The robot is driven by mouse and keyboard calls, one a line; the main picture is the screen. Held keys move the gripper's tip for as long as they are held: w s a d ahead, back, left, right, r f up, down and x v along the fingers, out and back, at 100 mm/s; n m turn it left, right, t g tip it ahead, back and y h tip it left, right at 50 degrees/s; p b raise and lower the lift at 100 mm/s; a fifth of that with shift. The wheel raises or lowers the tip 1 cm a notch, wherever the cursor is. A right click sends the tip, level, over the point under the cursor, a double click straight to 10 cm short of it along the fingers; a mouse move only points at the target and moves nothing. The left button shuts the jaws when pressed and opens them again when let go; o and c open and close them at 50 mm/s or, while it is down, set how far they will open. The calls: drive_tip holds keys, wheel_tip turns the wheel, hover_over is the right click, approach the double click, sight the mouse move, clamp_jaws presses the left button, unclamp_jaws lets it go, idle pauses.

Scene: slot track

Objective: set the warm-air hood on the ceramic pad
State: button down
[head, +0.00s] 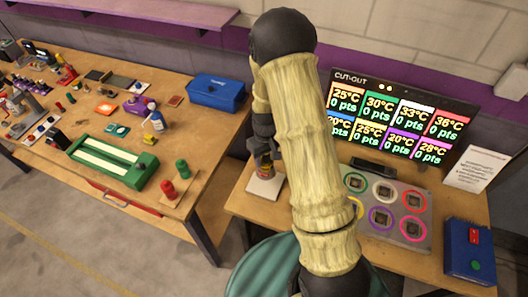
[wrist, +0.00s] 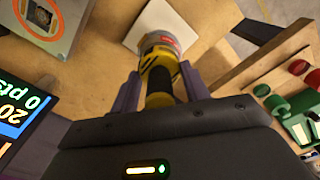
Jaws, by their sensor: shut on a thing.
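The warm-air hood (wrist: 159,70) is a yellow and black cylinder with a silver and red end, between the two purple fingers of my gripper (wrist: 160,85) in the wrist view. My gripper is shut on it. The ceramic pad (wrist: 140,25) is a pale square just past the hood's silver end. In the head view, the pad (head: 264,188) lies near the left edge of the right table, and the hood (head: 264,167) is over it, roughly upright. I cannot tell whether the hood touches the pad. My arm hides part of the table there.
A grey board (head: 398,236) with several coloured rings lies right of the pad, before a lit score screen (head: 395,118). A blue box (head: 468,252) stands at the right. The left table (head: 205,128) holds many tools, a green tray and a blue case. A gap separates the tables.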

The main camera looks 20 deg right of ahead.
sight(265, 164)
drive_tip(key=shift+w+f, duration=0.15)
drive_tip(key=shift+f, duration=0.2)
drive_tip(key=shift+d+f+b, duration=0.15)
drive_tip(key=shift+f+b, duration=0.4)
drive_tip(key=shift+b, duration=0.15)
drive_tip(key=shift+s+a+f+b, duration=0.1)
drive_tip(key=shift+a+f+b, duration=0.05)
drive_tip(key=shift+f+b, duration=0.4)
drive_tip(key=shift+s+a+f+b, duration=0.1)
drive_tip(key=shift+f+b, duration=0.2)
drive_tip(key=shift+f, duration=0.3)
drive_tip(key=shift+d+f+b, duration=0.15)
drive_tip(key=shift+f+b, duration=0.7)
drive_tip(key=shift+f, duration=0.4)
drive_tip(key=shift+f, duration=0.15)
drive_tip(key=c, duration=0.6)
unclamp_jaws()
drive_tip(key=shift+c, duration=0.2)
